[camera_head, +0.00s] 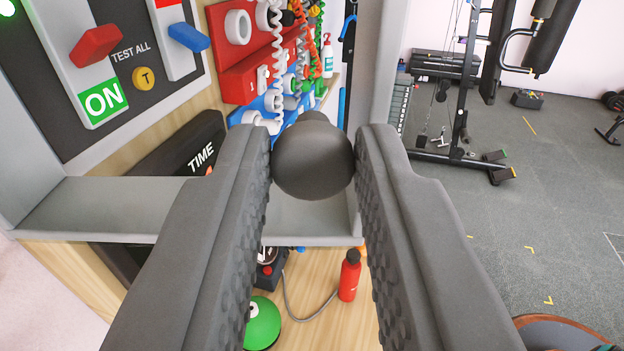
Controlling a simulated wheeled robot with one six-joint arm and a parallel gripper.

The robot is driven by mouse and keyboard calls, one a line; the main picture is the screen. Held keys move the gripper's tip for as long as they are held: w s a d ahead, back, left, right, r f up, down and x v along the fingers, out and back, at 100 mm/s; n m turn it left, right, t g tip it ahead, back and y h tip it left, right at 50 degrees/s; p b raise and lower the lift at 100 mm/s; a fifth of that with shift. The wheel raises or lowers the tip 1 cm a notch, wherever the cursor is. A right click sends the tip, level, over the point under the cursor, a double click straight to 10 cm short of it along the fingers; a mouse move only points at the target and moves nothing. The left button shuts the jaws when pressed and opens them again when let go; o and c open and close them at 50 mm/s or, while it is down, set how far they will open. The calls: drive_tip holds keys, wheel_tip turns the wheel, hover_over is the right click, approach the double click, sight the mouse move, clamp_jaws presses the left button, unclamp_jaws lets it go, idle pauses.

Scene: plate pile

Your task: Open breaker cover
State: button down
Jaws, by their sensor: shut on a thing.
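My gripper (315,140) is shut on a dark round knob (312,168), with one ridged finger pressed to each side. A short dark stem shows behind the knob; what it joins is hidden. The breaker panel (72,118) is at the upper left, a dark board in a grey housing. It carries a red switch (96,46) over a green ON label, a blue switch (188,37), a TEST ALL label and a yellow T button (144,77). I cannot clearly make out the cover itself, nor how far it stands open.
A grey ledge (95,208) runs below the panel. Behind the knob are red and blue boards with white rings and coiled cords. A red bottle (349,276) and a green ball-like thing (262,323) are below. Gym equipment (465,90) stands right, with open floor (560,215) before it.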

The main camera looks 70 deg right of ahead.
drive_tip(key=shift+a, duration=0.1)
idle(0.3)
drive_tip(key=c, duration=1.3)
unclamp_jaws()
drive_tip(key=shift+o, duration=0.2)
